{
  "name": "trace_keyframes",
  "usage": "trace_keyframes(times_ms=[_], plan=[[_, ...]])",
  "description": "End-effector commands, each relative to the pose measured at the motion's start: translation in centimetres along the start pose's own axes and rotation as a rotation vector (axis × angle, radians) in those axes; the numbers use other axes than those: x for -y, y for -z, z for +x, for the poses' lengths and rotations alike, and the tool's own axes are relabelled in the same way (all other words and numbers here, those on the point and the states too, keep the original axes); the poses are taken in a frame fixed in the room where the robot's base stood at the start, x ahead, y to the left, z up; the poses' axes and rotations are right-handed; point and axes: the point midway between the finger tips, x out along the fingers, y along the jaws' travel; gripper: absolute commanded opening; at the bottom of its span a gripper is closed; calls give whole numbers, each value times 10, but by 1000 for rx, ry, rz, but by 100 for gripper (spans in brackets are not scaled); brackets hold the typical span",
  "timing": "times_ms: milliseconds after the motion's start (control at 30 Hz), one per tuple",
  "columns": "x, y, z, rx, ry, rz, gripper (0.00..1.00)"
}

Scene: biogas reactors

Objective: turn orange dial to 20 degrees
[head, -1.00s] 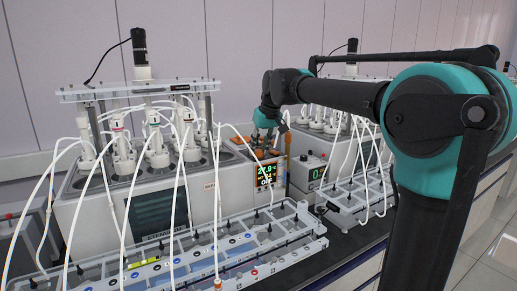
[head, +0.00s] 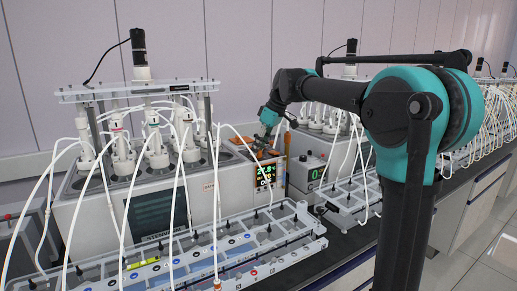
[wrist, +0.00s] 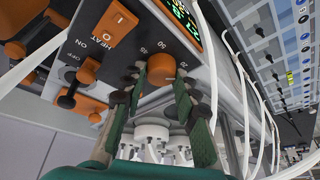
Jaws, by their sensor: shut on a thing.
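The pointer mark on the dial cannot be made out. In the head view my gripper (head: 263,140) is at the unit's top, just above its lit display (head: 265,174), and the dial is hidden there.
White tubes (wrist: 213,60) run close to my gripper. A reactor block (head: 150,205) stands to the left, a rack (head: 230,250) in front.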

Motion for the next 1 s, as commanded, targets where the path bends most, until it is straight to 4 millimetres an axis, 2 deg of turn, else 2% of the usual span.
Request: trace_keyframes(times_ms=[433,467,600,633,1000], plan=[[0,0,0,1,4,-11,1],[0,0,0,1,4,-11,31],[0,0,0,1,4,-10,48],[0,0,0,1,4,-10,51],[0,0,-5,1,4,-9,51]])
